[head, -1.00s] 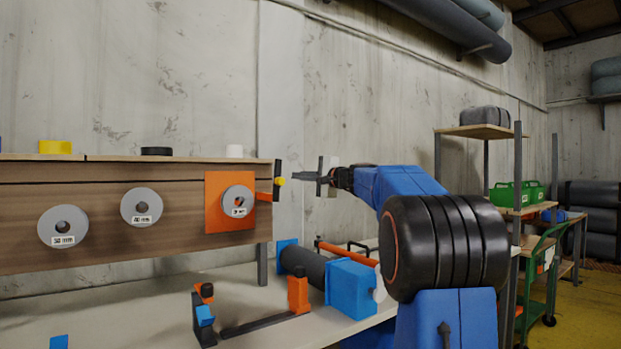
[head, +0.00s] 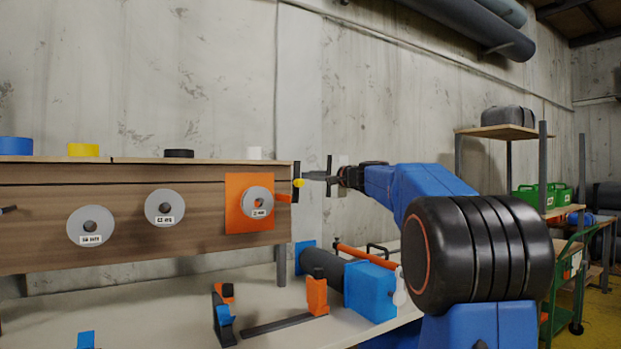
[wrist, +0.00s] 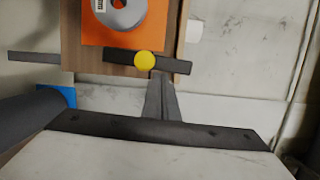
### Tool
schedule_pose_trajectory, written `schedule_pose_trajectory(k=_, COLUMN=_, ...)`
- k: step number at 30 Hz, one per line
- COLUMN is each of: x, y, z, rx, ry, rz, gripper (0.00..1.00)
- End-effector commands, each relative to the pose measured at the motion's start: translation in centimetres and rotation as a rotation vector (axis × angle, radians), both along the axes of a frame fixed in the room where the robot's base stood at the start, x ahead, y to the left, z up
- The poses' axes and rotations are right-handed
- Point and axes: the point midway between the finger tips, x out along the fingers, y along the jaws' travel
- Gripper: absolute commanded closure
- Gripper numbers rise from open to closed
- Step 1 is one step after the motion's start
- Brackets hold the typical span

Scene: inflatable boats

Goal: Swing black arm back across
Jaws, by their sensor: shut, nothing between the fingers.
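My gripper (head: 308,177) is shut and empty, just right of the black arm. In the wrist view its fingertips (wrist: 161,80) end at the bar's edge, beside the knob; I cannot tell if they touch.
The wooden panel (head: 110,240) carries two more grey discs (head: 90,240) (head: 165,222). Below, the bench (head: 180,315) holds a blue block (head: 370,290), a dark roll (head: 322,266) and an orange-ended bar (head: 275,326). A shelf stands at right.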

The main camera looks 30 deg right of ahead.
Motion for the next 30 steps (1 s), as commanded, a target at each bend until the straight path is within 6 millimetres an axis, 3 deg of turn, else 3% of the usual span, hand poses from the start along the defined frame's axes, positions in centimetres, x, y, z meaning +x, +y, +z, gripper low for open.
schedule_pose_trajectory(k=16, x=-0.2, y=4.0, z=0.9, rx=-0.431, ry=-0.017, rz=0.002, gripper=1.0)
schedule_pose_trajectory(k=30, x=-0.3, y=7.9, z=0.0, rx=-0.879, ry=-0.033, rz=0.002, gripper=1.0)
